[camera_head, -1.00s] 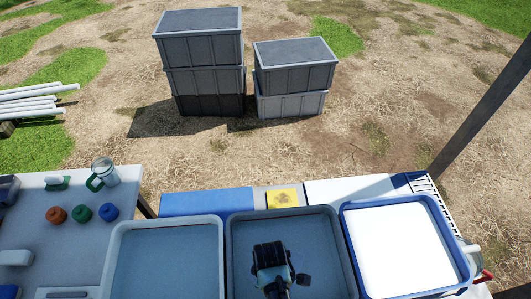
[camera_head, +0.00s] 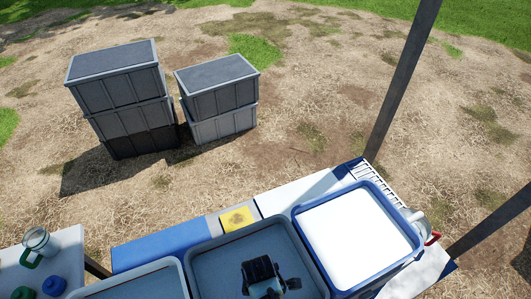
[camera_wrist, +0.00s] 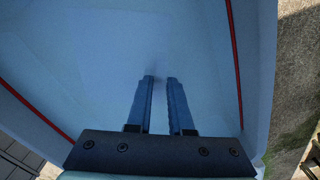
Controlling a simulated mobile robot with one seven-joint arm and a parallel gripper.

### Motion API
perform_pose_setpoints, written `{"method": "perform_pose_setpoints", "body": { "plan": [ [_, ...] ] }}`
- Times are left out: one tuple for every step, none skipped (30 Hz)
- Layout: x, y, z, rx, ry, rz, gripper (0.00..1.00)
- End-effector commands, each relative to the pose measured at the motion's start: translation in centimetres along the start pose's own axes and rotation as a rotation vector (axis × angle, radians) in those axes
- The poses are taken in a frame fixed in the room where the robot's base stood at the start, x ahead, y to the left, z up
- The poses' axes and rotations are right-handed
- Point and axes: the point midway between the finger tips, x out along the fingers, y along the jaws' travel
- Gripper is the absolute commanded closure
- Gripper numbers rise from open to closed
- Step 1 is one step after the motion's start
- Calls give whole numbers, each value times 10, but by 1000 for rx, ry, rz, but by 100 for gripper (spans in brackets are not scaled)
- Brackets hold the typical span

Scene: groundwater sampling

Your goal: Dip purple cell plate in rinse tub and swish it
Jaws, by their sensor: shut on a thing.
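My gripper (camera_wrist: 160,79) shows in the wrist view with its two blue fingers close together, a narrow gap between them. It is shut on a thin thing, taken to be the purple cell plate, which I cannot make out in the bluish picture. The fingers point down into a pale blue tub interior with a red line along its walls. In the head view my dark wrist is over the middle grey tub (camera_head: 204,283), which has a dark blue-grey inside. No label shows which tub is the rinse tub.
A blue-rimmed tub (camera_head: 385,274) with a white inside stands right of the middle tub. Another grey tub (camera_head: 165,264) is on the left. A yellow pad (camera_head: 237,219) lies behind. A mug (camera_head: 39,240) and a blue knob (camera_head: 55,286) are far left. Crates (camera_head: 120,95) stand beyond on the ground.

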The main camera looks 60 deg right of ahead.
Motion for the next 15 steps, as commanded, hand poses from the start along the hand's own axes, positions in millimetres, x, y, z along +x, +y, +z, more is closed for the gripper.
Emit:
{"method": "perform_pose_setpoints", "body": {
  "plan": [
    [-1, -3, -6, -2, 0, 0, 100],
    [-1, -5, -9, -3, 0, 0, 100],
    [-1, -7, -13, -3, 0, 0, 100],
    [-1, -9, -17, -3, 0, -1, 100],
    [-1, -11, -20, -3, 0, -1, 100],
    [-1, -13, -24, -2, 0, -1, 100],
    [-1, -15, -27, -3, 0, -1, 100],
    [-1, -16, -30, -2, 0, 0, 100],
    [-1, -19, -35, -3, 0, 0, 100],
    [-1, -20, -38, -3, 0, 0, 100],
    [-1, -22, -41, -3, 0, 0, 100],
    [-1, -25, -45, -3, 0, 0, 100],
    [-1, -26, -48, -2, 0, 0, 100],
    [-1, -28, -51, -2, 0, 0, 100],
    [-1, -30, -55, -2, 0, 0, 100]
  ]
}}
